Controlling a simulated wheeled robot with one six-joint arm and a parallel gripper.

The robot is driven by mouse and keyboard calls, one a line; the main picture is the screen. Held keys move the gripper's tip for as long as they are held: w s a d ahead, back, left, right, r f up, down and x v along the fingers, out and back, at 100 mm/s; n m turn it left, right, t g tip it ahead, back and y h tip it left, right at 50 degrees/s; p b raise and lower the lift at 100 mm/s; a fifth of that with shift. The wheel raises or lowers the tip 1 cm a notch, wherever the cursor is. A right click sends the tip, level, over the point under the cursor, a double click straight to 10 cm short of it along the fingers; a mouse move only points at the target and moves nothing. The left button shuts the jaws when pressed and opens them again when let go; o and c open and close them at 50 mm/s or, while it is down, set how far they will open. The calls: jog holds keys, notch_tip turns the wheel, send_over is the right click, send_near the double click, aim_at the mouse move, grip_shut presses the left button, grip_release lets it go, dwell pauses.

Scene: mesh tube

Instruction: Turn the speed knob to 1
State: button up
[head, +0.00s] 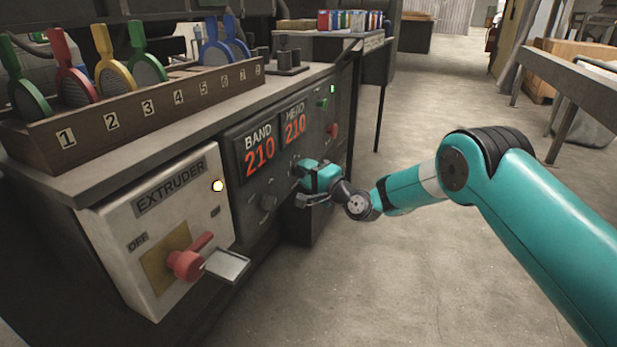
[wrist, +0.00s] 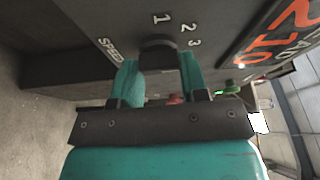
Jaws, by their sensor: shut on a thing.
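The dark speed knob (wrist: 159,51) shows in the wrist view, between the two teal fingers of my gripper (wrist: 159,72), which is shut on it. The word SPEED and the numbers 1, 2 and 3 are printed on the panel around the knob. The 1 is just above the knob in that picture, with 2 and 3 to its right. I cannot make out where the knob's pointer stands. In the head view my gripper (head: 301,184) is against the panel below the red displays and hides the speed knob.
Another dark knob (head: 267,202) sits left of my gripper. Further left is the extruder box (head: 160,222) with a red rotary handle (head: 187,263) and a lit lamp (head: 217,186). A rack (head: 150,125) of coloured paddles stands on the bench.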

jog(key=n+y+b, duration=0.1)
jog(key=n+b, duration=0.1)
jog(key=b, duration=0.1)
jog(key=f+n+b, duration=0.1)
jog(key=n+b, duration=0.1)
jog(key=b, duration=0.1)
jog(key=shift+w+y, duration=0.1)
jog(key=shift+y, duration=0.3)
jog(key=n+y+b, duration=0.2)
jog(key=n+b, duration=0.4)
jog(key=b, duration=0.2)
jog(key=n+g+y+b, duration=0.1)
jog(key=n+b, duration=0.3)
jog(key=b, duration=0.2)
jog(key=shift+y, duration=0.4)
jog(key=n+g+b, duration=0.1)
jog(key=n, duration=0.1)
jog(key=n+g+y+b, duration=0.1)
jog(key=n+b, duration=0.1)
jog(key=shift+r+n, duration=0.3)
jog(key=shift+r, duration=0.05)
jog(key=shift+r, duration=0.1)
jog(key=o, duration=0.9)
jog(key=shift+g, duration=0.3)
